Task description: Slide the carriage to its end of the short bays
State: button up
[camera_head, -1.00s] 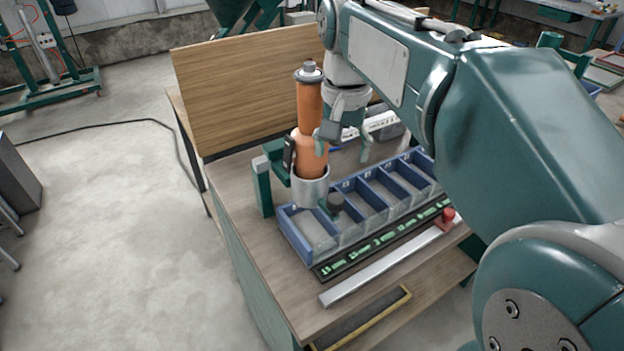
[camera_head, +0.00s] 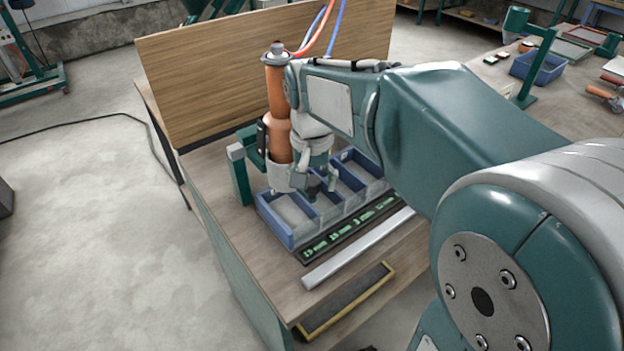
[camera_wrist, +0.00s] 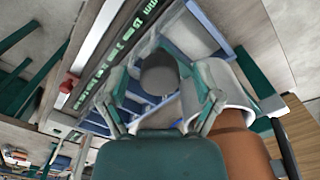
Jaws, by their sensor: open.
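The carriage is an upright orange spray unit (camera_head: 277,112) with a pale round collar (camera_head: 281,176) at its foot, standing over the near left end of the blue bay tray (camera_head: 274,229). In the wrist view its orange body (camera_wrist: 237,140) and pale collar (camera_wrist: 234,88) are at lower right. Its dark round knob (camera_wrist: 160,73) lies between the fingers of my gripper (camera_wrist: 162,82), which are open on either side of it. I cannot tell whether either finger touches the knob. In the head view my gripper (camera_head: 319,186) is low beside the collar, and it largely hides the knob.
A black strip with green size labels (camera_head: 345,232) runs along the tray's front, with a pale metal rail (camera_head: 360,247) beside it. A red slider (camera_wrist: 68,84) shows in the wrist view. A wooden board (camera_head: 210,75) stands behind. A green post (camera_head: 239,175) stands left of the carriage.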

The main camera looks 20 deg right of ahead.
grip_shut()
jog(key=w+d, duration=0.2)
jog(key=d, duration=0.5)
jog(key=w+d, duration=0.2)
jog(key=d, duration=0.5)
jog(key=shift+w, duration=0.35)
jog(key=shift+d, duration=0.1)
grip_release()
